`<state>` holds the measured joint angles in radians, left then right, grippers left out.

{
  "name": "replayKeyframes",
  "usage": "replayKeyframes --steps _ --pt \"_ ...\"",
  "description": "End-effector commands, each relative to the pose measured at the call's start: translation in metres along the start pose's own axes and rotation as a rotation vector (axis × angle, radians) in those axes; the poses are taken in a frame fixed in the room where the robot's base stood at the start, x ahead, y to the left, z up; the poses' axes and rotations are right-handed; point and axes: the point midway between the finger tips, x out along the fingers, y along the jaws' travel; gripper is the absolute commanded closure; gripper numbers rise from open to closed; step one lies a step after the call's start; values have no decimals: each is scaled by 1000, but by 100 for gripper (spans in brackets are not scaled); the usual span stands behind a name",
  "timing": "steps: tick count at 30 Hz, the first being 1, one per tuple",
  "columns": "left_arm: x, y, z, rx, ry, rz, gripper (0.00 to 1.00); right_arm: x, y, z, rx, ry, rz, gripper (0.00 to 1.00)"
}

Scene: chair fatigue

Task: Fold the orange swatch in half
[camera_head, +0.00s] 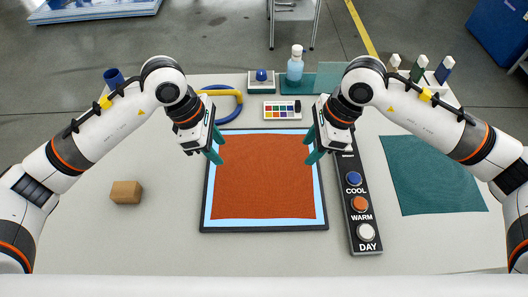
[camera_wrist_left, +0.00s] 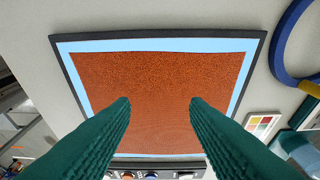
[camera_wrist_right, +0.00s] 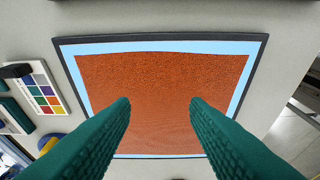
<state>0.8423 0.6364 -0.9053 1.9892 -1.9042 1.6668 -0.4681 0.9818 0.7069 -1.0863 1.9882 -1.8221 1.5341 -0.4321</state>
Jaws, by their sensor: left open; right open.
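The orange swatch (camera_head: 262,180) lies flat and unfolded on a light blue panel with a dark frame (camera_head: 264,228), in the middle of the table. The swatch also fills the middle of the left wrist view (camera_wrist_left: 160,85) and the right wrist view (camera_wrist_right: 160,85). My left gripper (camera_head: 215,157) is open and empty above the swatch's far left side. My right gripper (camera_head: 313,155) is open and empty above its far right side. Both grippers have green ribbed fingers and appear apart from the cloth.
A control strip with COOL, WARM and DAY knobs (camera_head: 357,205) stands right of the panel. A green cloth (camera_head: 433,174) lies further right. A small brown block (camera_head: 126,192) sits left. A color chart (camera_head: 282,110), a bottle (camera_head: 295,65) and a blue-yellow ring (camera_head: 238,101) are behind.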

Motion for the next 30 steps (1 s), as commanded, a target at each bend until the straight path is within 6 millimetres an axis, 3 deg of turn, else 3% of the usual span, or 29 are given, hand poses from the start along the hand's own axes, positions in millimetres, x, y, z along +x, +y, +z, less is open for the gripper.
replayKeyframes --steps 15,30 --pt "66 1 20 -2 -1 3 58 66 -1 21 2 0 -4 58" --pt "76 0 23 0 0 1 58 76 0 24 0 0 -1 58"
